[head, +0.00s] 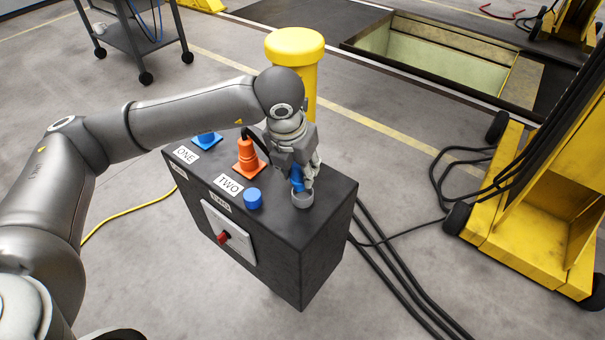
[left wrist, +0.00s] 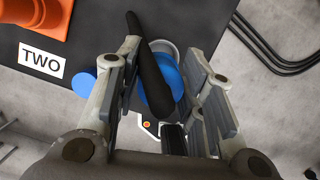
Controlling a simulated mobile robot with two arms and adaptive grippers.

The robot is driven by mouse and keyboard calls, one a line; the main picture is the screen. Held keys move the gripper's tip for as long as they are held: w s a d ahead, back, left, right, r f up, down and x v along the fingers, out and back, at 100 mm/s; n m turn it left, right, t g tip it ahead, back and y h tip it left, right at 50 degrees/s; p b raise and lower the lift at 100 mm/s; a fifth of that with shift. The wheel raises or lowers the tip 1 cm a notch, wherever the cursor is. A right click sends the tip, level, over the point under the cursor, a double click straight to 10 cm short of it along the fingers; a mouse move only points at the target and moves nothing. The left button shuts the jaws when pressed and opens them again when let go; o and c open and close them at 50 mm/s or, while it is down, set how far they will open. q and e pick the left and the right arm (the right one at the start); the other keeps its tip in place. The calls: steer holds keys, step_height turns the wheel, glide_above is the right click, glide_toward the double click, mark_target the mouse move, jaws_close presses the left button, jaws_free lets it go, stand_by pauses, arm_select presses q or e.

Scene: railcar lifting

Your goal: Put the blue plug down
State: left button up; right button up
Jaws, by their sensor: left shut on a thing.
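The blue plug (head: 297,179) is between the fingers of my left gripper (head: 303,178), just above or at a grey round holder (head: 302,200) on top of the dark box. I cannot tell whether the plug touches the holder. In the left wrist view the blue plug (left wrist: 161,86) shows between the two fingers of my left gripper (left wrist: 165,95), with its black cable (left wrist: 148,60) running up across it. My left gripper is shut on the plug. My right gripper is not in view.
The dark box (head: 330,222) also carries an orange plug (head: 248,157), a blue cap (head: 253,198), labels ONE and TWO, and a red switch (head: 224,237). A yellow post (head: 296,50) stands behind. A yellow lift (head: 520,220) and black cables are at the right.

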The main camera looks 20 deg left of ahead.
mark_target(302, 181)
arm_select(q)
steer(key=p+x, duration=0.2)
steer(key=x, duration=0.1)
steer(key=shift+s+d+f, duration=0.1)
steer(key=shift+d, duration=0.1)
steer(key=shift+f, duration=0.75)
steer(key=o, duration=1.1)
steer(key=shift+r, duration=0.1)
steer(key=shift+c, duration=0.2)
steer(key=shift+r, duration=0.1)
